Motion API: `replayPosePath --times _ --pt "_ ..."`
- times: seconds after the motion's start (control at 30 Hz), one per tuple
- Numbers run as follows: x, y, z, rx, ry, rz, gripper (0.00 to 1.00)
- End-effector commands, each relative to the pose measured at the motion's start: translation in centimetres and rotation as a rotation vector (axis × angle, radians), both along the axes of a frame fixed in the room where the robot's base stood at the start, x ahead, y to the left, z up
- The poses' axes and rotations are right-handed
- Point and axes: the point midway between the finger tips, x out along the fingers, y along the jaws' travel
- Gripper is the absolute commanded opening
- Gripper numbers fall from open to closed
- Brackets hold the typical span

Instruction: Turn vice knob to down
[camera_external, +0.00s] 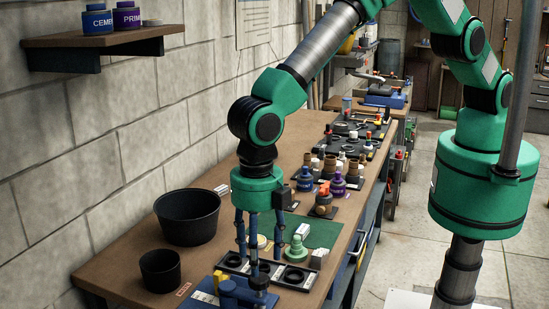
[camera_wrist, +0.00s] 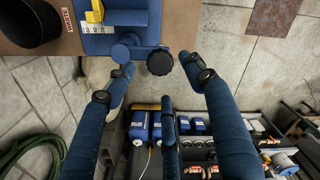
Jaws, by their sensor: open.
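The blue vice (camera_external: 236,294) sits at the near end of the workbench, low in the external view. Its blue body (camera_wrist: 112,20) also shows at the top of the wrist view. The vice knob (camera_wrist: 160,61) is round, black and ribbed, at the end of a blue shaft past the bench edge. My gripper (camera_external: 258,262) points down over the vice with its blue fingers spread. In the wrist view my gripper (camera_wrist: 158,68) is open, with a fingertip on either side of the knob and a third finger below it. Whether any finger touches the knob is unclear.
A large black bowl (camera_external: 187,217) and a smaller black pot (camera_external: 160,270) stand left of my gripper. A black tray with rings (camera_external: 295,275) and a green mat (camera_external: 318,232) lie close by on the right. Blue bottles (camera_wrist: 140,125) show below the bench edge.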

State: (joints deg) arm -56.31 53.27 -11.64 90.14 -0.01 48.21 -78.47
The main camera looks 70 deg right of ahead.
Motion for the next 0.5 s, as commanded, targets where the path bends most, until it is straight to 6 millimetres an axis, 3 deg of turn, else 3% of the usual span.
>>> replayPosePath --times 0.2,0.5 --pt "-0.1 -0.1 -3.2 -0.003 0.001 0.000 0.54" --pt "0.0 0.0 -5.3 0.000 0.000 0.000 0.54"
